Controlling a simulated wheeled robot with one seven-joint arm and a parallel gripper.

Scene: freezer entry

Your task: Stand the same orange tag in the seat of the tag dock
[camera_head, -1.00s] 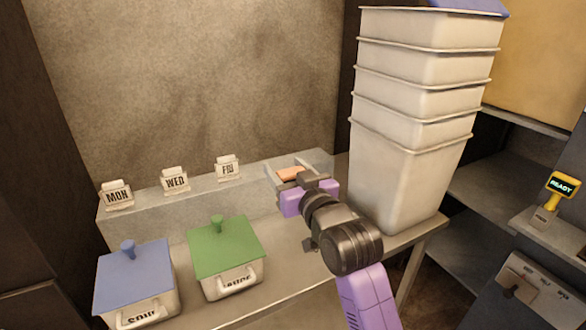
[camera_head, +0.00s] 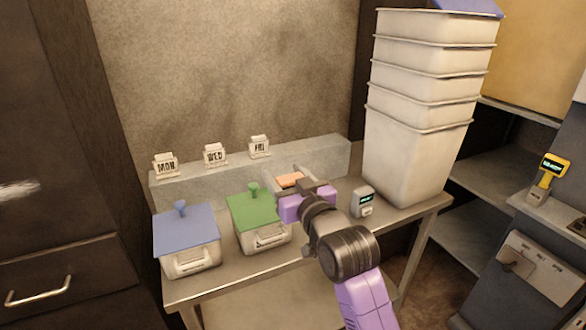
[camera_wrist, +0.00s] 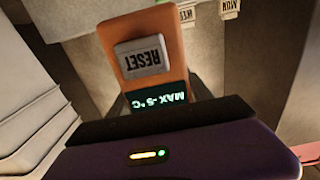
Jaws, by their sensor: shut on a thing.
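My gripper (camera_head: 306,190) is shut on the orange tag (camera_head: 290,180), in front of the grey ledge at the back of the bench. In the wrist view the orange tag (camera_wrist: 152,52) fills the top middle, with a pale RESET button and a dark display reading MAX -5°C, both upside down. The jaws hide its lower end. No part is clearly marked as the tag dock. A small grey device with a lit display (camera_head: 364,201) stands on the bench right of my gripper. A yellow-headed device with a lit screen (camera_head: 554,167) stands on the right-hand counter.
Blue-lidded (camera_head: 187,228) and green-lidded (camera_head: 256,212) tubs stand on the bench left of my gripper. MON, WED and FRI cards stand on the ledge (camera_head: 235,168). Tall stacked white bins (camera_head: 415,150) stand at the bench's right end. Dark drawers are at far left.

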